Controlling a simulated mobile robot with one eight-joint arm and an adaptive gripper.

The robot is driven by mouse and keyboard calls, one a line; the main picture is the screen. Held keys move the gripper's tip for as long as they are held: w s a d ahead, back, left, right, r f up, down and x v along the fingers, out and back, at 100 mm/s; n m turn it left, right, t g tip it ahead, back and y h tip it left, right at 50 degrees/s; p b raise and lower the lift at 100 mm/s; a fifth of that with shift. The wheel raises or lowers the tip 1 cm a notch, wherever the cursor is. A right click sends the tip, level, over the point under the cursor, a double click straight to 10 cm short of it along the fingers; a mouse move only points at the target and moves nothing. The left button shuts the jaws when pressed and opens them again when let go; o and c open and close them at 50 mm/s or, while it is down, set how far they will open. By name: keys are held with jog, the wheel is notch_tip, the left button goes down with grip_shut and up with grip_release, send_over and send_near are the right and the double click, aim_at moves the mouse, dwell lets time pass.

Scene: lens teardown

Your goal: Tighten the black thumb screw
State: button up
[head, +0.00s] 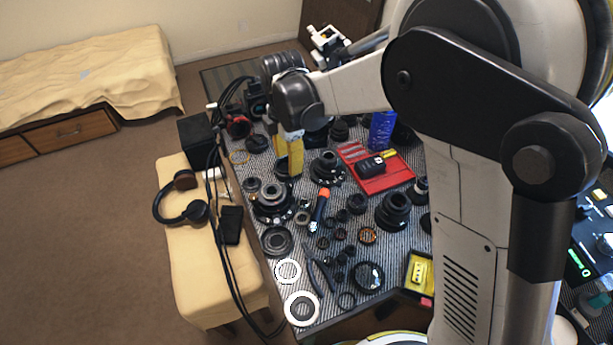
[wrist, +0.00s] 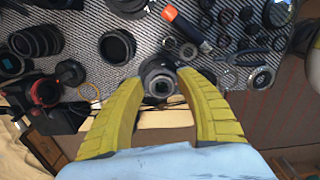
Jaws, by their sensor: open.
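My gripper (head: 289,160) is over the far left part of the striped table, its yellow fingers pointing down. In the wrist view my gripper (wrist: 158,84) is open. A dark round part (wrist: 161,70) with a lighter ring at its end lies between the two fingertips. I cannot tell whether the fingers touch it. I cannot surely pick out the black thumb screw; whether this dark part bears it or is it, I cannot tell. In the head view the fingers hide what is between them.
The striped table (head: 310,255) is crowded with lens parts. A red tray (head: 381,178) holds a black item at the right. An orange-tipped screwdriver (head: 319,210) lies near the middle. Headphones (head: 182,200) and a dark phone (head: 231,225) rest on the cream bench (head: 205,290).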

aim_at(290, 184)
notch_tip(290, 184, down, 10)
jog(key=b, duration=0.3)
jog(key=shift+r+b, duration=0.15)
jog(key=shift+b, duration=0.15)
grip_shut()
